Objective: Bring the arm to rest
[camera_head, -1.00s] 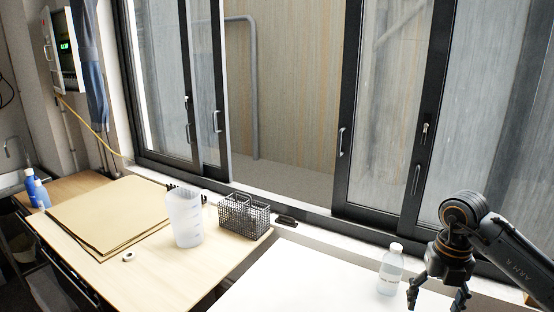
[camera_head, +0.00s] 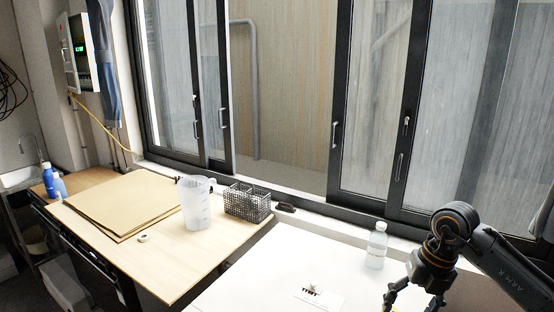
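My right arm (camera_head: 490,262) comes in from the right edge, over the white table (camera_head: 262,285). My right gripper (camera_head: 408,303) points down near the bottom edge with its fingers spread apart. Nothing shows between the visible parts of the fingers; the picture edge cuts off the tips. A clear bottle (camera_head: 376,247) with a white cap stands upright on the white table, just left of and behind this gripper, apart from it. My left gripper is not in view.
A small white item on a labelled card (camera_head: 318,298) lies left of the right gripper. A measuring jug (camera_head: 195,205), a black mesh basket (camera_head: 247,203) and brown sheets (camera_head: 128,206) are on the wooden table. Windows line the back.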

